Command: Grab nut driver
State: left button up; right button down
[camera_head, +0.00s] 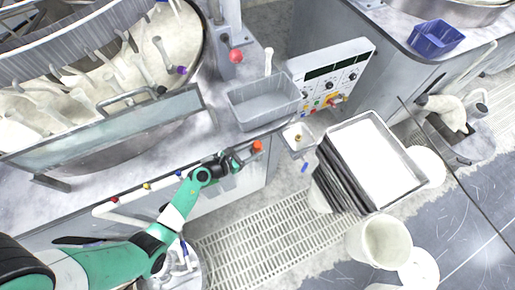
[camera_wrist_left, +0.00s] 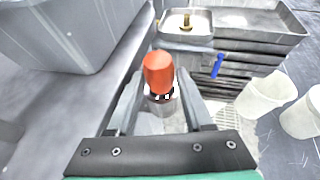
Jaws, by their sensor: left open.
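An orange-red handle (camera_head: 257,146), which looks like the nut driver, stands at the front edge of the grey bench. In the left wrist view the orange-red handle (camera_wrist_left: 159,73) has a black-and-white band and a metallic part below it. My left gripper (camera_head: 246,155) is open at the handle. In the wrist view the fingers of my left gripper (camera_wrist_left: 164,92) lie on either side of its lower part, with no clear grip; contact cannot be told. The handle's lower end is partly hidden. My right gripper is out of view.
A grey bin (camera_head: 240,112) sits on the bench behind the handle. A small tray with a brass piece (camera_head: 298,138) is to the right, beside stacked trays (camera_head: 336,136). A blue piece (camera_head: 304,166) hangs below it. White buckets (camera_head: 378,243) stand on the floor by the grating.

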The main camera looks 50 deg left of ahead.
pick_arm(q)
grip_shut()
notch_tip(320, 180, up, 10)
jog(key=p, duration=0.6)
